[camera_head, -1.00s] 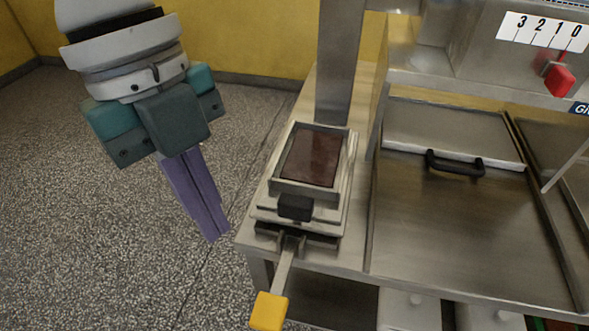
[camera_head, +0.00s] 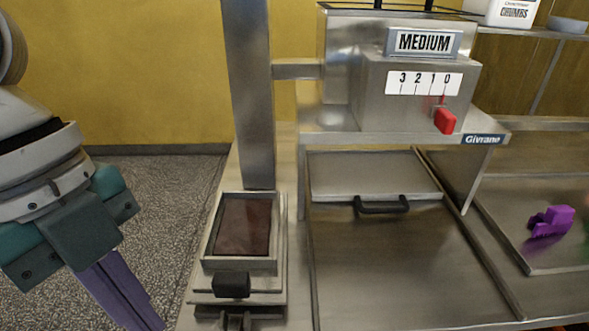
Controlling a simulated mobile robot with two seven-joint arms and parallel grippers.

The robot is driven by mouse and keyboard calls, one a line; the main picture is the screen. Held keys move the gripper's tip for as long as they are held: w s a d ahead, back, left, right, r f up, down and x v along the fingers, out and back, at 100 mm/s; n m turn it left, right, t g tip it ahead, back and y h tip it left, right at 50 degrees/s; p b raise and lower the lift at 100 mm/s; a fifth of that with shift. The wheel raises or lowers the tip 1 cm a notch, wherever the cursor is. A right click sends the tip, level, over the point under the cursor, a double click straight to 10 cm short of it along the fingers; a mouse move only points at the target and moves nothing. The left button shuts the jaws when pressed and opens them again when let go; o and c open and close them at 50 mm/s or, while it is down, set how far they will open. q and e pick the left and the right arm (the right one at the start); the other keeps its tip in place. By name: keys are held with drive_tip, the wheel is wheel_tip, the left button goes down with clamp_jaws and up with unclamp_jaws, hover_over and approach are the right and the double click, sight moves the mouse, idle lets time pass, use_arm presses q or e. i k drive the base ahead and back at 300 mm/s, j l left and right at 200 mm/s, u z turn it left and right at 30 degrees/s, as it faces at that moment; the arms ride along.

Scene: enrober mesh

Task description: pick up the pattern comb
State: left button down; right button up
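A purple object with a toothed lower edge, which looks like the pattern comb (camera_head: 550,222), lies on a shallow metal tray (camera_head: 555,268) at the right. My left gripper (camera_head: 122,296), with purple fingers, hangs over the floor at the far left, pointing down and far from the comb. Its fingers show close together from the side, so I cannot tell whether it is open. Nothing shows held in it. My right gripper is not in view.
A tray of brown material (camera_head: 243,226) with a black knob (camera_head: 231,284) stands left of centre. A metal machine (camera_head: 415,90) with a red lever (camera_head: 445,120) stands behind a flat lid with a black handle (camera_head: 381,205). A white tub (camera_head: 512,12) sits on the back shelf.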

sight(558, 220)
drive_tip(key=z, duration=1.5)
drive_tip(key=u, duration=1.75)
drive_tip(key=z, duration=1.7)
